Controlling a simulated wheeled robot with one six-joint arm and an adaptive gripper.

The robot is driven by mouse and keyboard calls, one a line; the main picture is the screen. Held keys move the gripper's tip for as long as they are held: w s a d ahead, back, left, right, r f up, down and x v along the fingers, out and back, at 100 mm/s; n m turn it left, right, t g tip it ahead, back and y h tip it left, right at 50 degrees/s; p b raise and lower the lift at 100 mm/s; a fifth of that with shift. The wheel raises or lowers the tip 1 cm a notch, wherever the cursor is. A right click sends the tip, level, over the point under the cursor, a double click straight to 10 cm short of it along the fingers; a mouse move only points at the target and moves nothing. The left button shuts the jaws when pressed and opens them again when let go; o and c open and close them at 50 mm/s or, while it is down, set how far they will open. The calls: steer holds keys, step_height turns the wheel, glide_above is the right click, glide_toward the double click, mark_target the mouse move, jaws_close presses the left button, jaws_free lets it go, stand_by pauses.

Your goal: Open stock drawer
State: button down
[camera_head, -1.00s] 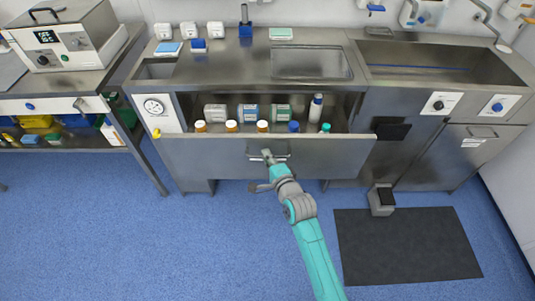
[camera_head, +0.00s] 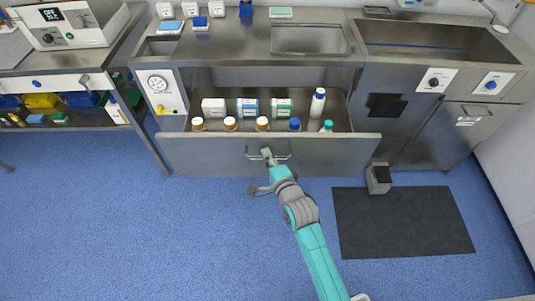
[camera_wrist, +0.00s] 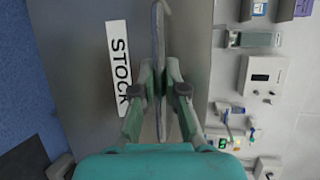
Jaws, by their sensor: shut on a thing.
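The stock drawer (camera_head: 210,155) is pulled out from the steel counter, with its inside in view. Several bottles and boxes stand in it, among them a white and blue bottle (camera_head: 317,103) and a white and green box (camera_head: 278,108). My gripper (camera_head: 267,155) is at the drawer's front and shut on the bar handle (camera_head: 285,156). In the wrist view, the fingers (camera_wrist: 160,90) close around the handle bar (camera_wrist: 158,40), beside a white "STOCK" label (camera_wrist: 118,68) on the drawer front.
A steel sink (camera_head: 440,40) is at the right of the counter. A dark mat (camera_head: 400,222) and a grey pedal (camera_head: 378,180) are on the floor at the right. A side bench (camera_head: 60,85) stands at the left. The blue floor before the drawer is clear.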

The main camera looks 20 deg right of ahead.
steer(key=shift+f, duration=0.1)
steer(key=c, duration=1.2)
jaws_free()
steer(key=v, duration=1.2)
steer(key=shift+s, duration=0.1)
steer(key=s+d+f+n+h, duration=0.15)
steer(key=s+n, duration=0.55)
steer(key=s, duration=0.9)
steer(key=s+r+n, duration=0.3)
steer(key=s+n, duration=0.2)
steer(key=s, duration=0.3)
steer(key=s+r+n+g, duration=0.1)
steer(key=s+r+n, duration=0.3)
steer(key=s, duration=0.4)
steer(key=shift+d+n, duration=0.35)
steer(key=shift+n, duration=0.55)
